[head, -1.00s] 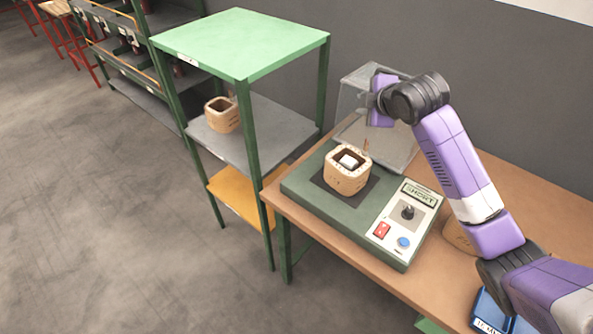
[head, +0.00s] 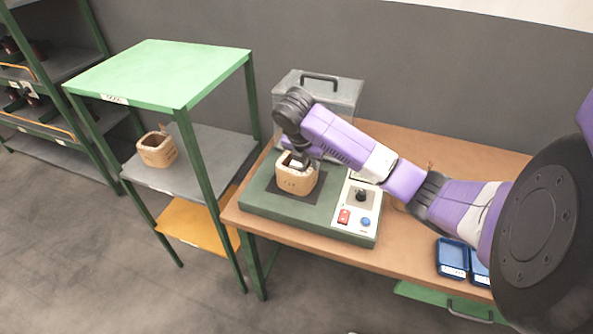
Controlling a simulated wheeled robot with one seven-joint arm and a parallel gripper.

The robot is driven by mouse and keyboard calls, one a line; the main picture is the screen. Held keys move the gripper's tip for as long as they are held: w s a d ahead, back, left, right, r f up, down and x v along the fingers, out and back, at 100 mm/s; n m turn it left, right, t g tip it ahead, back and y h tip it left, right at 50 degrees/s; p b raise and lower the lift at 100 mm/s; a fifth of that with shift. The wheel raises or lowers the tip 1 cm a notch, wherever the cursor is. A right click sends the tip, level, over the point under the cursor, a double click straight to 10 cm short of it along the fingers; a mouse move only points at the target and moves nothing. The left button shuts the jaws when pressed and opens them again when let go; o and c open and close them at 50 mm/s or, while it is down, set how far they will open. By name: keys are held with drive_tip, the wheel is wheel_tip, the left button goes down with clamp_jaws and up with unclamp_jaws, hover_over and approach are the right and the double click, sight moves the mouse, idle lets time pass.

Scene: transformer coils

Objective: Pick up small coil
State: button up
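A tan, squarish coil (head: 297,182) with a hollow middle sits upright on the dark pad of the green test unit (head: 310,221). My gripper (head: 299,161) is right over this coil, pointing down at its top. Its fingers are dark, small and partly covered by my wrist, so I cannot tell whether they are open or touching the coil. Another tan coil (head: 157,151) stands on the grey middle shelf of the green rack, well to the left of my gripper. Which coil is the small one is not clear from this view.
The test unit's panel has a red switch (head: 344,216), a black knob (head: 361,195) and a blue button (head: 366,222). A clear cover with a handle (head: 320,92) stands open behind it. Blue trays (head: 453,257) lie on the wooden table (head: 410,250) at right. My arm hides part of the table.

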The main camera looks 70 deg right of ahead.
drive_tip(key=shift+p+x, duration=0.35)
drive_tip(key=shift+x, duration=1.65)
drive_tip(key=shift+r, duration=0.1)
clamp_jaws()
drive_tip(key=shift+d, duration=0.1)
